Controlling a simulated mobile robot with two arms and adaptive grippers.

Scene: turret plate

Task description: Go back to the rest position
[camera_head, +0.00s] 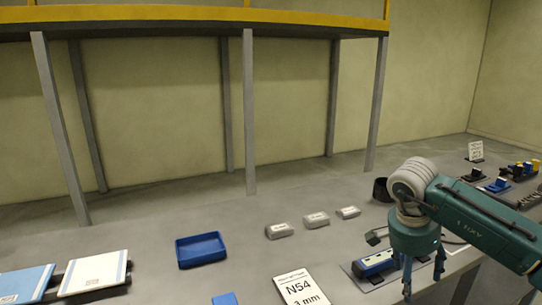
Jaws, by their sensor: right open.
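My right arm comes in from the right, and my right gripper (424,274) points down with its fingers apart and empty. It hangs at the front right of the grey table (140,228), over or just in front of a dark plate (352,272) that carries a blue and green block (377,262). The gripper hides part of this plate. I cannot tell the height of the fingertips above it. My left gripper is not in view.
A blue tray (201,262), several grey packets (316,220) and a white N54 card (301,289) lie on the table. White-and-blue boxes (95,272) lie at left. A dark cup (382,189) stands behind my gripper. Small parts (524,169) crowd the far right. A yellow-edged shelf (200,13) stands behind.

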